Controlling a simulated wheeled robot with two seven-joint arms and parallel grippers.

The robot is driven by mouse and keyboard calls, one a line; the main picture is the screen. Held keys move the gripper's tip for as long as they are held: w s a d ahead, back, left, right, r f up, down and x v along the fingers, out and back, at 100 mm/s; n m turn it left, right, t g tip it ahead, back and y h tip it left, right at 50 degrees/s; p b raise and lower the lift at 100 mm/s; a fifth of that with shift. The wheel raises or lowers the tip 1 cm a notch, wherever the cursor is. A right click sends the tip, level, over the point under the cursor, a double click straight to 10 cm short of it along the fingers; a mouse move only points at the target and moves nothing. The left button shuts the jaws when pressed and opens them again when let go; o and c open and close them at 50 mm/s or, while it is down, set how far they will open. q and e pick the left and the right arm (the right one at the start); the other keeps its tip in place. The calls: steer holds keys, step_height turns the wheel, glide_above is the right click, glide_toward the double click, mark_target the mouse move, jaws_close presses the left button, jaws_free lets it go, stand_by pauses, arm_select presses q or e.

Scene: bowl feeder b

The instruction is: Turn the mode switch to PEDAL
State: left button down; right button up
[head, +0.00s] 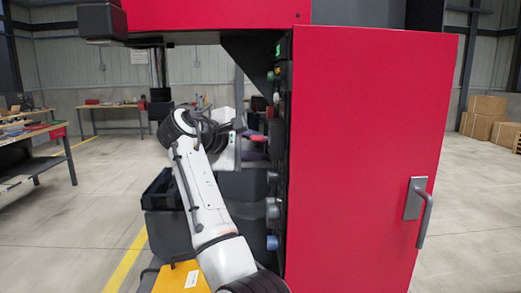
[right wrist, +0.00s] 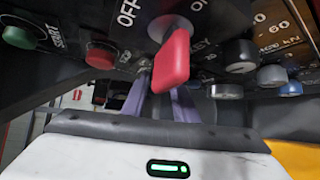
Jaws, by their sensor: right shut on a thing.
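My right gripper (head: 250,132) is at the control panel on the left side of the red cabinet in the head view. In the right wrist view its two fingers (right wrist: 165,98) reach up behind a red handle (right wrist: 174,58) with OFF and ON lettering beside it. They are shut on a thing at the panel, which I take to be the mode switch. The red handle hides most of the fingertips and the thing between them. The switch's setting and a PEDAL mark cannot be read. My left gripper is not in view.
A green START button (right wrist: 18,37) and a red button (right wrist: 100,54) sit left of the handle. Black and grey knobs (right wrist: 240,55) line the panel to the right. The cabinet door (head: 370,150) fills the right of the head view.

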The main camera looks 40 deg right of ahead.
stand_by(0.4)
steer(key=o, duration=1.1)
steer(key=shift+c, duration=0.2)
steer(key=b+v, duration=0.1)
steer(key=v, duration=0.9)
steer(key=shift+r, duration=0.25)
steer(key=shift+w, duration=0.1)
